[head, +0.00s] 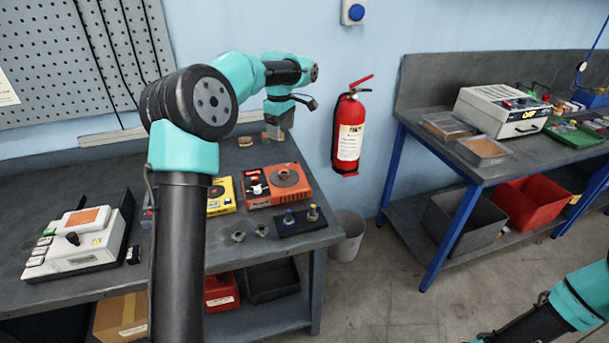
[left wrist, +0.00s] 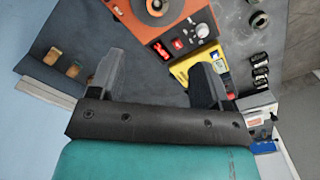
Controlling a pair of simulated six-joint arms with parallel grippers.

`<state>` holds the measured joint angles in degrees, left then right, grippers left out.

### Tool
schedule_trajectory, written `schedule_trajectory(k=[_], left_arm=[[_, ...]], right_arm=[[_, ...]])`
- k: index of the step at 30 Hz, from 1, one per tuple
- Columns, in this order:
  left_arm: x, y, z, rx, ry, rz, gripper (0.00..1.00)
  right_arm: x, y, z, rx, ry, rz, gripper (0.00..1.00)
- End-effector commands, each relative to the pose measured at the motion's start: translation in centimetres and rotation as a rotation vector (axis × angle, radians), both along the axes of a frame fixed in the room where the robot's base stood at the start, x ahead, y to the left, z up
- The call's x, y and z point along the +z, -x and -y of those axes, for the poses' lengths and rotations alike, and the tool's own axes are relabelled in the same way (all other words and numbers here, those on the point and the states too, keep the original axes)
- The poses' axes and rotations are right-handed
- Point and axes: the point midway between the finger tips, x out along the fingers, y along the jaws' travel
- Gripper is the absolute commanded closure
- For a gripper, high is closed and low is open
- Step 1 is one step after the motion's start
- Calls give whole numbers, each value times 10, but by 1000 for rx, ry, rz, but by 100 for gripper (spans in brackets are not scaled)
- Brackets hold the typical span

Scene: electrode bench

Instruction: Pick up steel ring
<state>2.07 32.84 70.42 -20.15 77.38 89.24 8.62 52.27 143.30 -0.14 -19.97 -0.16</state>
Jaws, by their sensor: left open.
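My left gripper (head: 277,130) hangs above the back of the left bench, behind the orange box, open and with nothing seen held. Its two spread fingers show in the left wrist view (left wrist: 157,82), with bare dark bench top between them. Two small grey ring-like pieces lie near the bench's front edge, one on the left (head: 238,236) and one on the right (head: 262,230); one also shows at the upper right of the left wrist view (left wrist: 259,20). I cannot tell for sure which is the steel ring. My right gripper is out of view.
An orange box (head: 290,197) with a round disc on top and a yellow meter (head: 222,193) stand on the bench. A dark block with two terminals (head: 300,222) is in front. Small brownish pieces (left wrist: 52,56) lie near the wall. A fire extinguisher (head: 349,130) hangs to the right.

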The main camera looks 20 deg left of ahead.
Motion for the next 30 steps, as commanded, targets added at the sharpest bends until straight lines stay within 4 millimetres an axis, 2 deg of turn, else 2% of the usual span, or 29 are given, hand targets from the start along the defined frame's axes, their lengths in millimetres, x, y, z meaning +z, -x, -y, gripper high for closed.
schedule_trajectory(k=[4, 14, 20, 30], left_arm=[[6, -3, -5, 17, -9, 10, 29], [2, -3, -4, 15, -8, 9, 29], [-23, -2, -4, 14, -8, 6, 29], [-81, -2, -4, 14, -8, 6, 29]], right_arm=[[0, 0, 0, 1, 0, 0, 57], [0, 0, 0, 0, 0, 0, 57], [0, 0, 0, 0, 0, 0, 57], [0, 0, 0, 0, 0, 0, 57]])
